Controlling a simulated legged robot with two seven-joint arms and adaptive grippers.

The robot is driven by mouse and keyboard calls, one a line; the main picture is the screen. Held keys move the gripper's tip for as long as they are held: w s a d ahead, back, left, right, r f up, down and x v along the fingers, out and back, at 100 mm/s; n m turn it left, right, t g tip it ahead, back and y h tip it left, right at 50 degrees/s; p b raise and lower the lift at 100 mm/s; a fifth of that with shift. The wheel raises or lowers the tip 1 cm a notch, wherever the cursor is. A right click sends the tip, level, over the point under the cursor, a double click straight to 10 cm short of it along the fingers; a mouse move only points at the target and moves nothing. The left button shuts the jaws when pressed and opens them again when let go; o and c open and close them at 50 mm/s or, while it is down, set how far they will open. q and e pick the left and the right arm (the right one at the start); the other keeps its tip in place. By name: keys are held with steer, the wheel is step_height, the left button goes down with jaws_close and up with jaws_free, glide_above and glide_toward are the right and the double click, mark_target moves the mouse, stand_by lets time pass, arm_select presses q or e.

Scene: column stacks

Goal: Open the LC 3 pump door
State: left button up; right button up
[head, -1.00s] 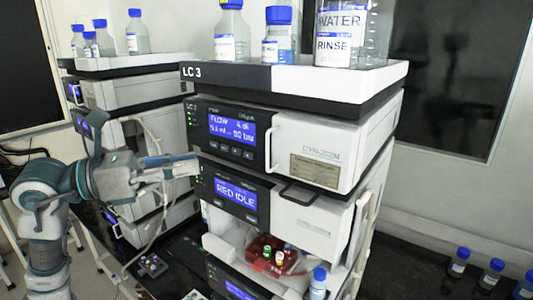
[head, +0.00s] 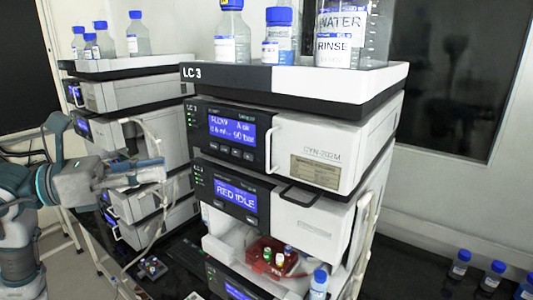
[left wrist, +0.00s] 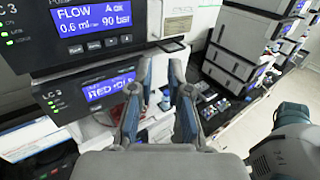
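The LC 3 stack (head: 224,73) stands in the middle of the head view. Its upper module is the pump, with a lit blue flow display (head: 232,132) and a white front door (head: 318,155) at its right. The pump door looks shut, and a white vertical handle (head: 273,148) runs along its left edge. The handle also shows at the top of the left wrist view (left wrist: 155,20). My left gripper (head: 163,172) is left of the stack, apart from the handle. In the left wrist view its fingers (left wrist: 160,68) are open and empty. My right gripper is out of view.
Below the pump is a RED IDLE module (head: 236,195) with a black handle (head: 298,193). Bottles, including a WATER RINSE bottle (head: 340,35), stand on the top tray (head: 320,84). A second stack (head: 130,92) stands behind at left. Blue-capped bottles (head: 492,275) stand at the right.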

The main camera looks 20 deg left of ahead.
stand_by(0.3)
arm_select(q)
steer(key=v, duration=1.2)
steer(key=shift+f, duration=0.1)
